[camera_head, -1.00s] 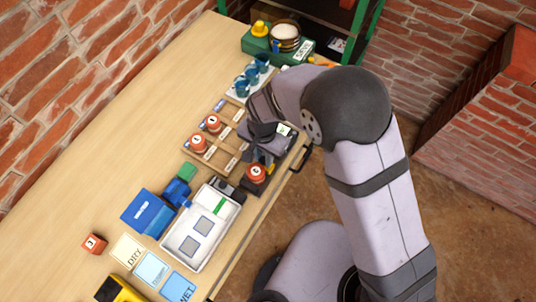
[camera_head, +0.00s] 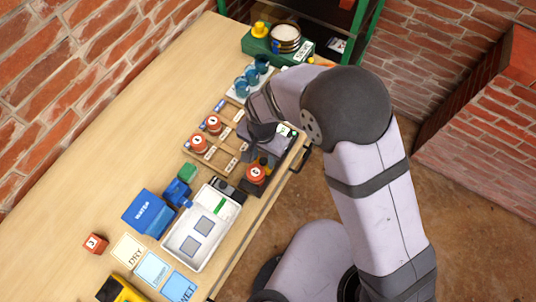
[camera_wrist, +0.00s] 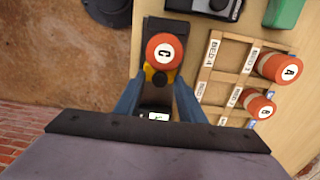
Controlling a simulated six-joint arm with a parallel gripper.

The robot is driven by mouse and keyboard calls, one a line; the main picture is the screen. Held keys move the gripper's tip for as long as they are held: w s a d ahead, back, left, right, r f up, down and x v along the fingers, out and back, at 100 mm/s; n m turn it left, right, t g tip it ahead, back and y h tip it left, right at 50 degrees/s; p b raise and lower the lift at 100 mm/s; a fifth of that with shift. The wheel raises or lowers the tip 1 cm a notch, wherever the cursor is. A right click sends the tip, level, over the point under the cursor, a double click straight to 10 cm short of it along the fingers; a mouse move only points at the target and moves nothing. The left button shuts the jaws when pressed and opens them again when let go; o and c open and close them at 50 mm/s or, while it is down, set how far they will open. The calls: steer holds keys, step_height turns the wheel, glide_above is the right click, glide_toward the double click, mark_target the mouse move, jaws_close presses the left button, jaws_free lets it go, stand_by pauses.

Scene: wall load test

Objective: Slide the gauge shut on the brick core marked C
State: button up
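The brick core marked C (camera_wrist: 164,50), a red cylinder with a white label, stands upright on the dark gauge (camera_wrist: 152,24). In the head view the core (camera_head: 256,174) is at the near end of the gauge. A yellow jaw (camera_wrist: 147,73) with a black round knob (camera_wrist: 160,79) sits just below the core in the wrist view; I cannot tell whether the jaw touches it. My gripper (camera_wrist: 159,84) is open, its blue fingers on either side of the knob, apart from it. A small lit display (camera_wrist: 158,116) shows between the fingers. My arm hides part of the gauge in the head view.
A wooden rack (camera_head: 212,138) with two red cores, one marked A (camera_wrist: 290,69), stands beside the gauge. A white tray (camera_head: 181,247), a blue box (camera_head: 148,213) and a dark block (camera_wrist: 205,8) are close by. The bench edge is close on the other side.

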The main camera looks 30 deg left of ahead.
mark_target(265, 162)
steer(key=shift+r+p, duration=2.4)
steer(key=shift+r, duration=0.85)
steer(key=n, duration=0.2)
steer(key=shift+s+d+n, duration=0.1)
steer(key=shift+n, duration=0.2)
steer(key=shift+s+d+f+n, duration=0.1)
steer(key=shift+d+n, duration=0.15)
steer(key=shift+n, duration=0.55)
steer(key=s+d+r+n+g+h, duration=0.1)
steer(key=s+d+n+g+h, duration=0.35)
steer(key=d, duration=1.05)
steer(key=w+d+r+m+t+y, duration=0.1)
steer(key=w+d+r+m, duration=0.1)
steer(key=d, duration=0.5)
steer(key=w+d+r+m+t+y+b, duration=0.1)
steer(key=w+d+r+m+t+y, duration=0.1)
steer(key=d, duration=0.4)
steer(key=w+d+r+m+t+y+b, duration=0.1)
steer(key=w+d+r+m, duration=0.1)
steer(key=d+r+m, duration=0.2)
steer(key=d+r, duration=0.1)
steer(key=d, duration=0.2)
steer(key=shift+w+d+m, duration=0.2)
steer(key=shift+d+m, duration=0.1)
steer(key=shift+m, duration=0.05)
